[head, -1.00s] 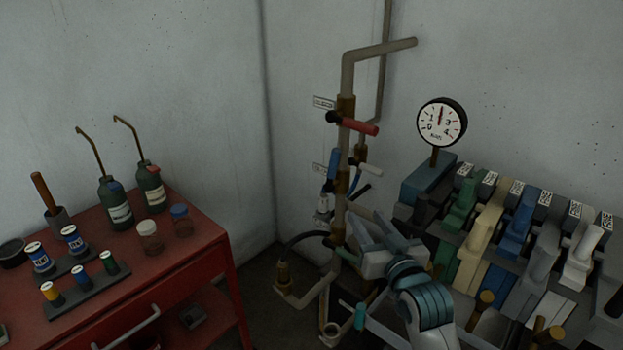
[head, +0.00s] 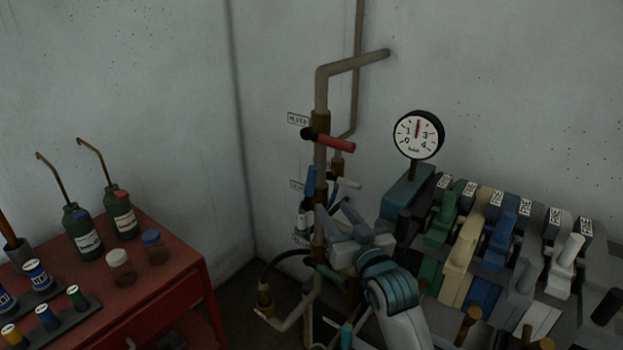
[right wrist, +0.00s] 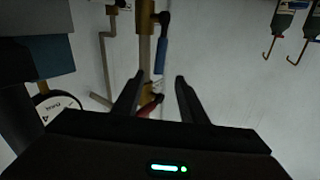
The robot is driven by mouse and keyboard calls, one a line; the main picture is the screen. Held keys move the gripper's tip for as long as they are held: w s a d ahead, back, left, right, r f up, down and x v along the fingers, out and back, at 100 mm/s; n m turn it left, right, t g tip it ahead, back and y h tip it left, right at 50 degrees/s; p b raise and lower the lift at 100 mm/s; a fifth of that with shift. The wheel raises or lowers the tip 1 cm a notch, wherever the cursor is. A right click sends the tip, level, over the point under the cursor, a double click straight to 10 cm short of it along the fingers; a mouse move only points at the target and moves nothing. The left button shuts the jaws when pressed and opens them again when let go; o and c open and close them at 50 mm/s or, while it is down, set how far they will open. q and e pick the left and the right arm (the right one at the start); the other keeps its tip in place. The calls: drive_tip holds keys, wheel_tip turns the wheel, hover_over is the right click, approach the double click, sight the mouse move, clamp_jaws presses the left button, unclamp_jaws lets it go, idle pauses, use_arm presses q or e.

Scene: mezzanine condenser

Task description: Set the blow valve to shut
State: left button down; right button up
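A brass and grey pipe stand rises in the corner with several levered valves; I cannot read which label says blow. The upper valve's red handle (head: 334,143) points right, nearly level. A green handle (head: 331,273) sits lower. My right gripper (head: 338,226) is open and empty, close to the pipe below the blue handle. In the right wrist view the blue handle (right wrist: 161,56) and red handle (right wrist: 150,106) show beyond and between the open fingers (right wrist: 156,92). My left gripper is out of view.
A round gauge (head: 418,135) stands right of the pipe, above a bank of coloured levers (head: 510,230). A red cart (head: 150,275) with bottles and cans is at left. The wall is close behind the pipe. Small labels (head: 298,119) hang beside the valves.

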sight(313, 182)
drive_tip(key=p+x, duration=0.4)
drive_tip(key=x, duration=1.1)
drive_tip(key=shift+w+a, duration=0.15)
drive_tip(key=shift+w, duration=0.2)
drive_tip(key=shift+f, duration=0.1)
clamp_jaws()
